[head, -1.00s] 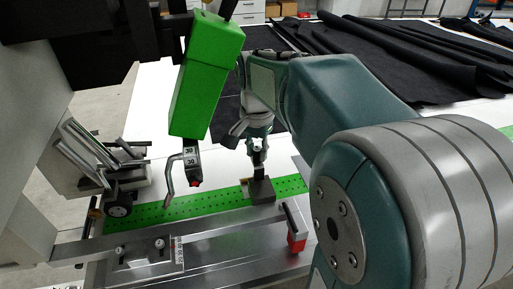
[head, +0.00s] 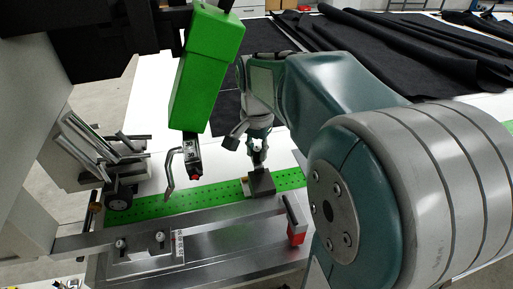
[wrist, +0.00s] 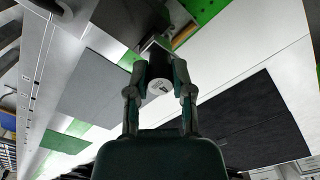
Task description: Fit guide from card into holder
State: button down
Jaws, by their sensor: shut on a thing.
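My gripper (head: 258,158) is low over the green perforated strip, at the dark grey block (head: 261,184). The cylinder is likely the guide, but I cannot be sure. The dark block is just under the fingertips in the head view; whether the held piece is joined to it or only touches it, I cannot tell. I cannot clearly identify the card or the holder.
A green welder body (head: 205,72) hangs left of my gripper, with a bent lever (head: 170,172) below it. A metal rail (head: 185,232) runs in front of the green strip (head: 210,193), with a red-ended part (head: 296,233) at its right. Black cloth (head: 370,45) lies behind.

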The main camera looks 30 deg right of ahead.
jog(key=shift+f, duration=0.45)
jog(key=shift+c, duration=2.1)
grip_release()
notch_tip(320, 180, up, 12)
jog(key=s+a+f+n+t, duration=0.5)
jog(key=s+a+f+n, duration=0.4)
jog(key=s+n, duration=0.3)
jog(key=shift+s+a+t, duration=0.2)
jog(key=shift+a+t, duration=0.1)
jog(key=shift+a, duration=0.45)
